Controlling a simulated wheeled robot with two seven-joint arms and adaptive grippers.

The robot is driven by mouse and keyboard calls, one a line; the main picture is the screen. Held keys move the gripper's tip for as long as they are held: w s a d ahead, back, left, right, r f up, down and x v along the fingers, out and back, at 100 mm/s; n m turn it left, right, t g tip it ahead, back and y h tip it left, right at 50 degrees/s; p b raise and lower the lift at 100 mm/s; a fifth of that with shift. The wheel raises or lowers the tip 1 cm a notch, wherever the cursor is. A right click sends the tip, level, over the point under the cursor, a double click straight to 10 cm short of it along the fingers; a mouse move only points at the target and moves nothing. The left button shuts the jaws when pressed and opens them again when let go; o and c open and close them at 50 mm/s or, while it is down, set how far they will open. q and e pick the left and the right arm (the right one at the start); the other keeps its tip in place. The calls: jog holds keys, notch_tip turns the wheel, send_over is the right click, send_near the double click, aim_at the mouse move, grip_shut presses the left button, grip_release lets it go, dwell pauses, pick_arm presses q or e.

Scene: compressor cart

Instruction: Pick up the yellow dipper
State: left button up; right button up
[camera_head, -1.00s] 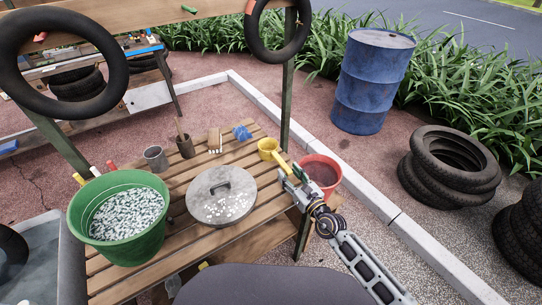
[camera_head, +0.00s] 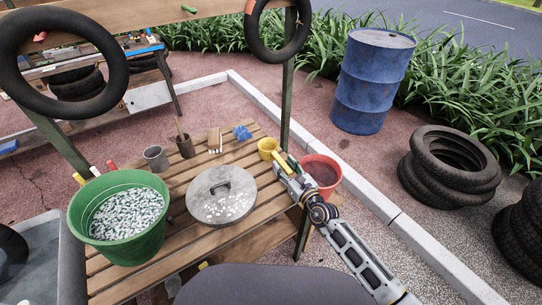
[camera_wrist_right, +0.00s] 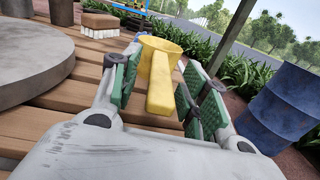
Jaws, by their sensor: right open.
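The yellow dipper (camera_head: 267,147) stands on the slatted wooden table at its far right corner, with its handle pointing toward my right arm. In the right wrist view, the dipper's handle (camera_wrist_right: 160,85) lies between the two green-padded fingers, with gaps on both sides, and its cup is beyond the fingertips. My right gripper (camera_head: 284,167) is open around the handle; it also shows in the right wrist view (camera_wrist_right: 158,88). My left gripper is not in view.
A round metal lid (camera_head: 209,186) lies left of the gripper, and a green bucket (camera_head: 148,247) of small pieces stands farther left. A red bucket (camera_head: 331,164) is close on the right. A blue cloth-like item (camera_head: 242,132) and a wooden brush (camera_head: 214,138) sit behind.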

aim_at(276, 159)
jog(key=shift+x, duration=1.15)
jog(key=shift+c, duration=0.3)
grip_shut()
